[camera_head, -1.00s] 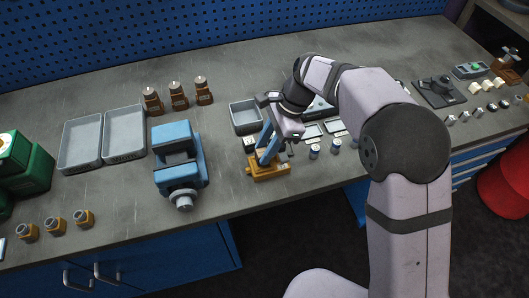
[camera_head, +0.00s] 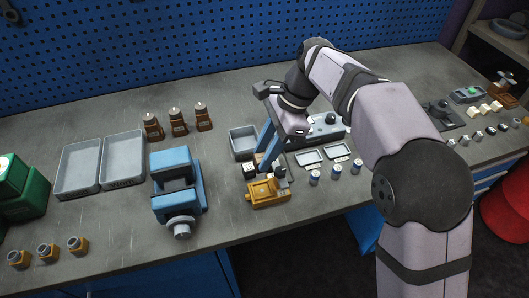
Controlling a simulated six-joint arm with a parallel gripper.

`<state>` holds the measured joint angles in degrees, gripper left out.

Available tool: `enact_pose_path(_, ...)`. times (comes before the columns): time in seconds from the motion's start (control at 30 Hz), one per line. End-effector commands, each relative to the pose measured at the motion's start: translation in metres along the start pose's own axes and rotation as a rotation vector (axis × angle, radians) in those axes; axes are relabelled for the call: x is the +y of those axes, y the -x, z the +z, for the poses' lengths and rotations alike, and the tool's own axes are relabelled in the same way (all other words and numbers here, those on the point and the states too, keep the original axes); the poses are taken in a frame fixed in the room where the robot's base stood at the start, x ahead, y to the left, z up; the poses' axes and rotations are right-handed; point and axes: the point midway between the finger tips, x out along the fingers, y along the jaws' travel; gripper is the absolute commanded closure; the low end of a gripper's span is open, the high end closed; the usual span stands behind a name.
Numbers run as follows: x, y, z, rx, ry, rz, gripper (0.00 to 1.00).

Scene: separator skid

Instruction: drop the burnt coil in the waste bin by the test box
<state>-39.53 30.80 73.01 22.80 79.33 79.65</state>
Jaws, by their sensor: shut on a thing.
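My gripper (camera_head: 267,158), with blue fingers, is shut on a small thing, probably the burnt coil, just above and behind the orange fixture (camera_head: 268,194). The fingers and the small scale hide most of it. A small black block with a pale face (camera_head: 249,171) stands left of the fixture. A grey box with a black knob (camera_head: 325,131), possibly the test box, stands behind my wrist and is partly covered. An open grey bin (camera_head: 243,143) stands behind and left of my gripper. A red bin (camera_head: 505,212) stands on the floor at far right. I cannot tell which is the waste bin.
A blue vise (camera_head: 177,185) stands left of the fixture. Two shallow grey trays (camera_head: 100,165) lie further left.

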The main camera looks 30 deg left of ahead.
Motion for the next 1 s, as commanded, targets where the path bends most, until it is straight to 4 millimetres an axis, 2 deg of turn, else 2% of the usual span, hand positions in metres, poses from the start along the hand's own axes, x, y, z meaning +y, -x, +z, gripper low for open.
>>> enact_pose_path(1.0, 0.0, 0.032, 0.013, 0.0, 0.001, 0.0, 0.96)
